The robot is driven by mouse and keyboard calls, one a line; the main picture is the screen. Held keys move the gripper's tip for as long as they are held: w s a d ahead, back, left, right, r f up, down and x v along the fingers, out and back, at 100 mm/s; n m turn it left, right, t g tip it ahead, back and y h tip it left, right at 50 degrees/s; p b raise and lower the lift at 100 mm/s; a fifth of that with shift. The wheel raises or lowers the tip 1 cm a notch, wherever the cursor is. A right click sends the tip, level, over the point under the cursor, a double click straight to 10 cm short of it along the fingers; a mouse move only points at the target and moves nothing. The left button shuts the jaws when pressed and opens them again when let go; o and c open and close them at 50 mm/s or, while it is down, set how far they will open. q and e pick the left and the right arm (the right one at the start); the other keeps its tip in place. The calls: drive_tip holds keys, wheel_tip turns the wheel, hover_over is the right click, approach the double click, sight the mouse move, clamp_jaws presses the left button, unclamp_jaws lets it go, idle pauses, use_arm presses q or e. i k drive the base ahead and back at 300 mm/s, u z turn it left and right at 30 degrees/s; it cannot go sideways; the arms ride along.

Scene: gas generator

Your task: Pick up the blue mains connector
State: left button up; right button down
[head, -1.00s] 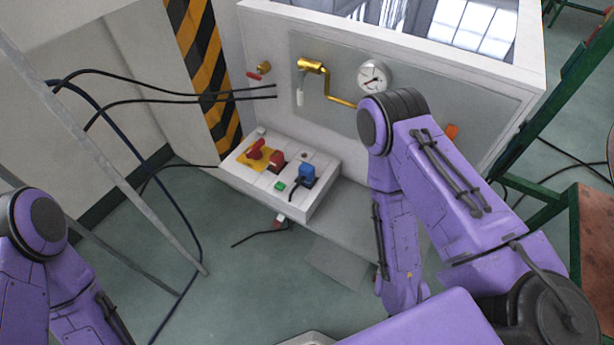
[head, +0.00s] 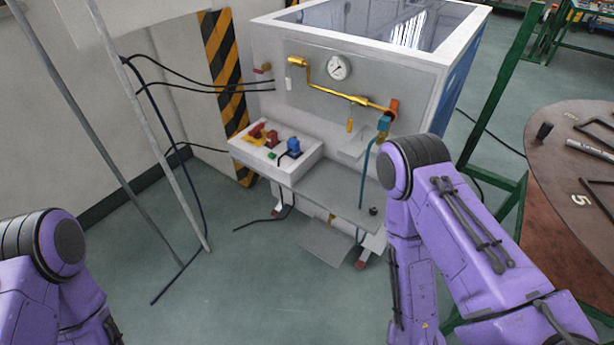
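A blue connector (head: 294,147) with a black cable sits upright on the right part of the grey-white control box (head: 283,167), at the front of the generator. It appears to be seated in the box. Another blue fitting (head: 384,123) with a blue hose hangs at the right end of the yellow pipe. My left arm shows at the lower left and my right arm at the lower right, both away from the box. Neither gripper shows in the head view, so what they hold is hidden.
Red switches (head: 271,138) stand beside the connector on the box. A shelf (head: 340,195) juts out below. Black cables (head: 200,90) and thin metal posts (head: 160,150) stand at left. A round brown table (head: 555,150) is at right. The floor in front is free.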

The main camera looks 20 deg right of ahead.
sight(293, 145)
drive_tip(key=z, duration=1.05)
drive_tip(key=i, duration=1.05)
drive_tip(key=z, duration=0.15)
